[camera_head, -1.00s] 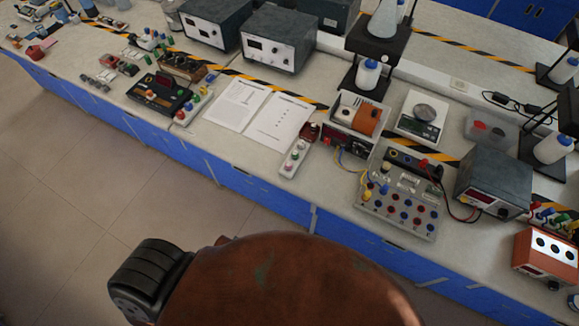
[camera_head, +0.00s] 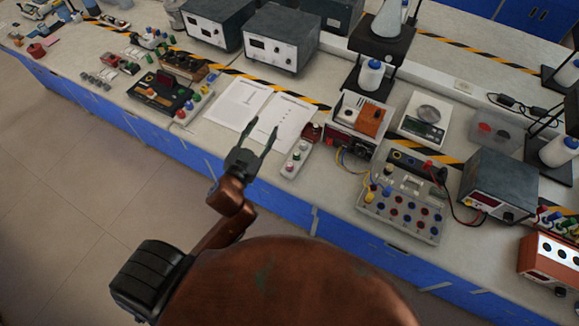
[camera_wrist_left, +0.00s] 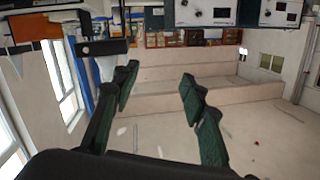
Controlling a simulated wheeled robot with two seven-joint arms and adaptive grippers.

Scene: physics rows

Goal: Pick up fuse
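I cannot make out a fuse with certainty; parts on the bench are too small to tell. A grey circuit board (camera_head: 398,212) with several coloured sockets and a pale part (camera_head: 411,185) near its upper edge lies right of the middle in the head view. My left gripper (camera_head: 261,132) is open and empty, in front of the papers and left of the board, at the bench's front edge in the picture. Its two spread fingers also show in the left wrist view (camera_wrist_left: 158,84), with nothing between them. My right gripper is not in view.
Open papers (camera_head: 262,118) lie mid-bench. A small terminal strip (camera_head: 296,160) is right of my left gripper. A grey power supply (camera_head: 498,182) with leads stands right of the board. A scale (camera_head: 424,116) and a bottle on a stand (camera_head: 371,74) are behind.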

